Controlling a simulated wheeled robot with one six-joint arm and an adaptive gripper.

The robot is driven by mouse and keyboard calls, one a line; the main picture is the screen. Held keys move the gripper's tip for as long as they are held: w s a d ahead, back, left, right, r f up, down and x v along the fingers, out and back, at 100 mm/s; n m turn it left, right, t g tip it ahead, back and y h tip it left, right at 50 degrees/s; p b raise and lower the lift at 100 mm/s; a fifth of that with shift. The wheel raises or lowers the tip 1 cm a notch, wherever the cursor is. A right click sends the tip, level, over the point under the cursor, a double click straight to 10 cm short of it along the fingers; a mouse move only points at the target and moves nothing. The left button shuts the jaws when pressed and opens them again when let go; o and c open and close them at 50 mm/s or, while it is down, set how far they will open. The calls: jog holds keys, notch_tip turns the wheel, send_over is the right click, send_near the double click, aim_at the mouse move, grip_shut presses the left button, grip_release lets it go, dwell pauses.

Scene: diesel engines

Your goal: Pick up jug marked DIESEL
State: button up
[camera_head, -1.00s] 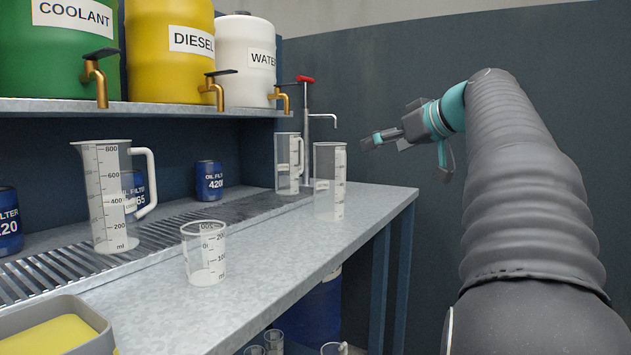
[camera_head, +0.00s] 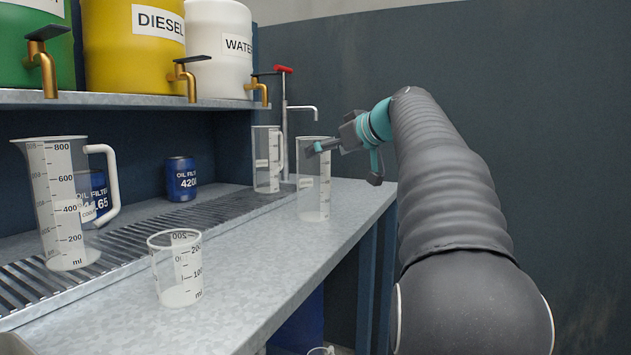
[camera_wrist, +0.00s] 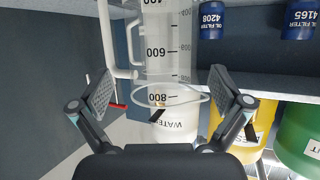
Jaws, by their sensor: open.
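No jug in view shows a readable DIESEL label. A clear measuring jug (camera_head: 313,200) stands upright on the bench near its right end; its small label is too small to read. My gripper (camera_head: 312,149) is open at the height of this jug's upper part. In the wrist view, which is upside down, my gripper (camera_wrist: 163,88) has its fingers spread to both sides of a clear jug (camera_wrist: 168,60) with a marked scale, and holds nothing. A second handled jug (camera_head: 267,165) stands just behind it, and a large handled jug (camera_head: 62,205) stands at the left.
A small beaker (camera_head: 177,270) stands at the bench front. A yellow DIESEL drum (camera_head: 125,60) and white WATER drum (camera_head: 220,65) with taps sit on the shelf. A thin tap with a red handle (camera_head: 284,69) rises behind the jugs. An oil filter can (camera_head: 182,180) stands at the back.

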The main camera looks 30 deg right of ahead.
jog(key=shift+x, duration=2.55)
jog(key=shift+a, duration=0.15)
jog(key=c, duration=1.5)
jog(key=shift+r, duration=0.1)
